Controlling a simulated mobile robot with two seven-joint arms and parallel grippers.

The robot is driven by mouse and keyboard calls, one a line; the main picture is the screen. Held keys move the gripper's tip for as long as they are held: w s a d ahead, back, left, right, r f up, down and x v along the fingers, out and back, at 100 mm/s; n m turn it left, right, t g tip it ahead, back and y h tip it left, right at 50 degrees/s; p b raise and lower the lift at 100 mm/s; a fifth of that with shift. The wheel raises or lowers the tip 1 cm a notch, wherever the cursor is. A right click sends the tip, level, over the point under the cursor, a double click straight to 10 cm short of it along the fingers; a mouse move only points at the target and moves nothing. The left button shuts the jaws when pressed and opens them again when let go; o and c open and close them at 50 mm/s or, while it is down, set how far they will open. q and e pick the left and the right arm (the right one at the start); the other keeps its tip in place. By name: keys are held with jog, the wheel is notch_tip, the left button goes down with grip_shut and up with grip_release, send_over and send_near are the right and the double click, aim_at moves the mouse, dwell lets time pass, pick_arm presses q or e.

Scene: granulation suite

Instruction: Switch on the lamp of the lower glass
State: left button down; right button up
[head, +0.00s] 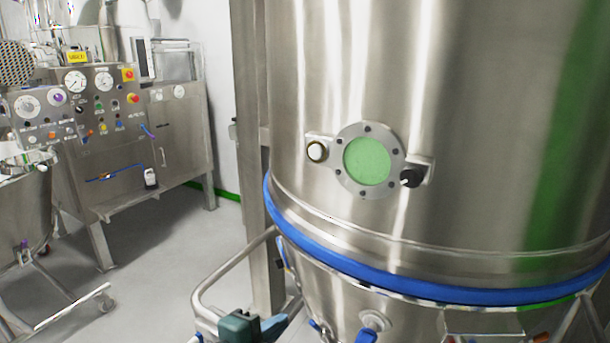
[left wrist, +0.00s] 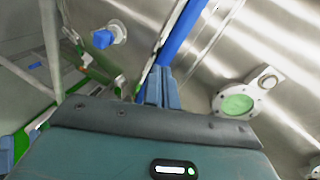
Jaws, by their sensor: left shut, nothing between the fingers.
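The round sight glass (head: 367,161) sits in a bolted steel flange low on the big steel vessel, and its pane looks green. A pale round button-like piece (head: 317,151) in a metal ring is on its left side. A black knob-like fitting (head: 411,177) is on its right. The left wrist view also shows the glass (left wrist: 237,104), with a rounded fitting (left wrist: 268,79) beside it. My left gripper (head: 285,317) is at the bottom of the head view, below the glass and apart from it. Its blue fingers (left wrist: 160,88) are shut and empty. My right gripper is not in view.
A blue band (head: 370,272) rings the vessel (head: 480,120) below the glass. A bent steel pipe (head: 225,275) and a post stand left of the vessel. A control cabinet (head: 110,110) stands at the far left. The space before the glass is clear.

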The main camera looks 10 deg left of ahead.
pick_arm(q)
jog(key=w+a+r+m+t, duration=0.1)
jog(key=w+r+m, duration=0.1)
jog(key=r+m, duration=0.8)
jog(key=w+a+r+m+t, duration=0.1)
jog(key=w+a+r+m, duration=0.1)
jog(key=r+m, duration=0.8)
notch_tip(320, 180, up, 5)
jog(key=shift+a+m+t+h, duration=0.15)
jog(key=shift+m+t+h, duration=0.15)
jog(key=shift+t+h, duration=0.1)
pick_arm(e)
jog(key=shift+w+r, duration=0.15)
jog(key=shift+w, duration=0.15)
